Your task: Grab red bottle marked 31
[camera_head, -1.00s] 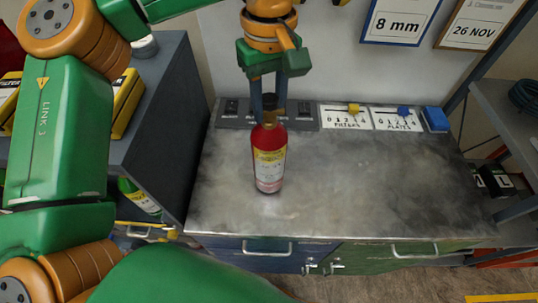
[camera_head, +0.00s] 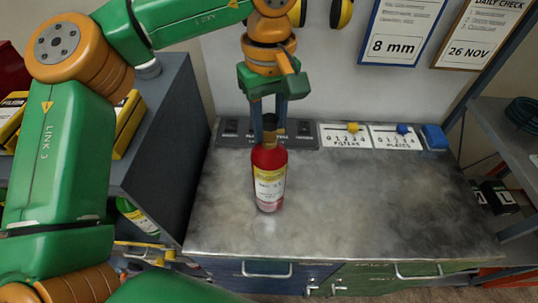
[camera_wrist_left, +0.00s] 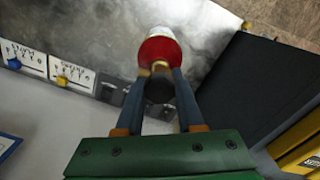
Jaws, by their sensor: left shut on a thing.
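A red bottle (camera_head: 268,165) with a dark cap and a yellow and white label is upright over the middle-left of the worktop (camera_head: 380,200). The label is too small to read a 31. My left gripper (camera_head: 269,122) comes down from above and is shut on the bottle's neck. In the left wrist view the bottle (camera_wrist_left: 158,50) sits between the two fingertips of my left gripper (camera_wrist_left: 160,75). I cannot tell whether the bottle's base touches the worktop. My right gripper is not in view.
Panels with a yellow slider (camera_head: 352,128) and a blue slider (camera_head: 403,129) line the worktop's back edge, beside a blue block (camera_head: 434,136). A dark cabinet (camera_head: 165,130) stands at left, with a green bottle (camera_head: 137,216) inside. The worktop's right side is clear.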

